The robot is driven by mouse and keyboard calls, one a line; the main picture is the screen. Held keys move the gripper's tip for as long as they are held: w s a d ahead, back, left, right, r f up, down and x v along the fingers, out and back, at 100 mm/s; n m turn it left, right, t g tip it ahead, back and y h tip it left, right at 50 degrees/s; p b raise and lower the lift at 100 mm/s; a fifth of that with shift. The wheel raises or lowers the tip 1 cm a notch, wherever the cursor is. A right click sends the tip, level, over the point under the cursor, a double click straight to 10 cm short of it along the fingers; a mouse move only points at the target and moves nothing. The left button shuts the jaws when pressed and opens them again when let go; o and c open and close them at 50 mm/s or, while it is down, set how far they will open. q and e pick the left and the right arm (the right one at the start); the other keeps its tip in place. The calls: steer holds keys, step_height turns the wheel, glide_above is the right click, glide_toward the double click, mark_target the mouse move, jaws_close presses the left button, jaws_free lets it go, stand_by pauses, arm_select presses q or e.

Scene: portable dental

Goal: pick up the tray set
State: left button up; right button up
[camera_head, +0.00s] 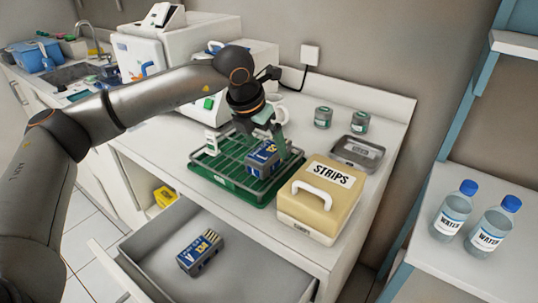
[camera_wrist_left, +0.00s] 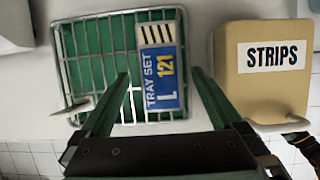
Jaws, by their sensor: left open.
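A blue tray set box (camera_head: 257,158) stands in a wire rack on a green tray (camera_head: 222,180) on the counter. My left gripper (camera_head: 266,140) is open above the rack. In the left wrist view, the fingers of my left gripper (camera_wrist_left: 160,74) lie to either side of the box; I cannot tell whether they touch it. A similar blue and yellow box (camera_head: 199,252) lies in the open drawer.
A tan STRIPS box (camera_head: 322,197) with a white handle stands close right of the rack. Two small jars (camera_head: 323,117) and a grey tray (camera_head: 358,152) sit behind. The open drawer (camera_head: 255,273) juts out in front. Water bottles (camera_head: 453,208) stand on the right shelf.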

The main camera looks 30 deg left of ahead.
mark_target(267, 149)
arm_select(q)
steer(key=x, duration=0.3)
steer(key=shift+w+f, duration=0.1)
steer(key=shift+f, duration=0.15)
jaws_close()
stand_by(0.6)
